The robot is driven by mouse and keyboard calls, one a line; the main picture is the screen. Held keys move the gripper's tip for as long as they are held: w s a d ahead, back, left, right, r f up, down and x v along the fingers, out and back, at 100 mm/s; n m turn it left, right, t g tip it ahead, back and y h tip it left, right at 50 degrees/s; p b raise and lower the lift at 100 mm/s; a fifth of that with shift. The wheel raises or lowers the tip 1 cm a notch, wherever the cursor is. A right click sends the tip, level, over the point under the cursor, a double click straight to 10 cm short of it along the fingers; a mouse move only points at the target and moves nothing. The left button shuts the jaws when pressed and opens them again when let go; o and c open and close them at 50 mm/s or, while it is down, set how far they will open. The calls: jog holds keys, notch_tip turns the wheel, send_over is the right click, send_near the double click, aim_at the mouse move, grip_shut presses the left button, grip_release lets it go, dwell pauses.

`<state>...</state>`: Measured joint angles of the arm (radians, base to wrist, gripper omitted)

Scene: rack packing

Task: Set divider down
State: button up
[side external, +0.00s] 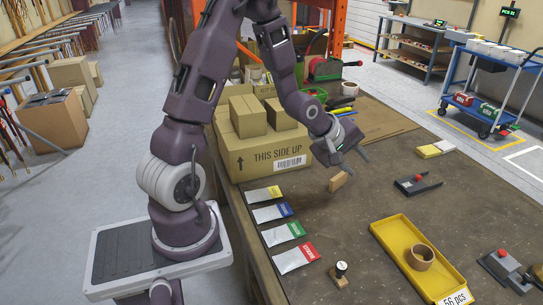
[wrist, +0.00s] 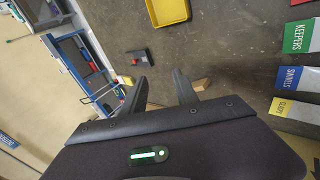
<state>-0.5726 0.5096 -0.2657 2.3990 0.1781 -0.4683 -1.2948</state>
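A small tan wooden piece (side external: 339,181), which may be the divider, is on or just above the brown table, below my gripper (side external: 358,165). It also shows in the wrist view (wrist: 201,84), just outside the right finger, partly hidden by it. My gripper (wrist: 159,78) is open, with a clear gap between its fingers and nothing between them. Whether the right finger touches the wooden piece, I cannot tell.
A yellow tray (side external: 385,232) with a tape roll (side external: 420,257) lies at the front right. Labelled cards (side external: 285,232) line the left table edge. Cardboard boxes (side external: 262,150) stand behind them. A black clamp-like tool (side external: 417,185) lies right of my gripper. The table's middle is mostly clear.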

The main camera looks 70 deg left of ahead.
jog(key=s+d+r+m+g, duration=0.1)
jog(key=s+d+r+m, duration=0.4)
jog(key=s+r+m, duration=0.4)
jog(key=s+d+r+m+g, duration=0.1)
jog(key=s+d+r+m, duration=0.2)
jog(key=s, duration=0.6)
jog(key=s+d+r+m, duration=0.3)
jog(key=s+m, duration=0.2)
jog(key=s, duration=0.4)
jog(key=shift+s+r+g+h, duration=0.15)
jog(key=shift+r+g+h, duration=0.15)
jog(key=shift+g, duration=0.1)
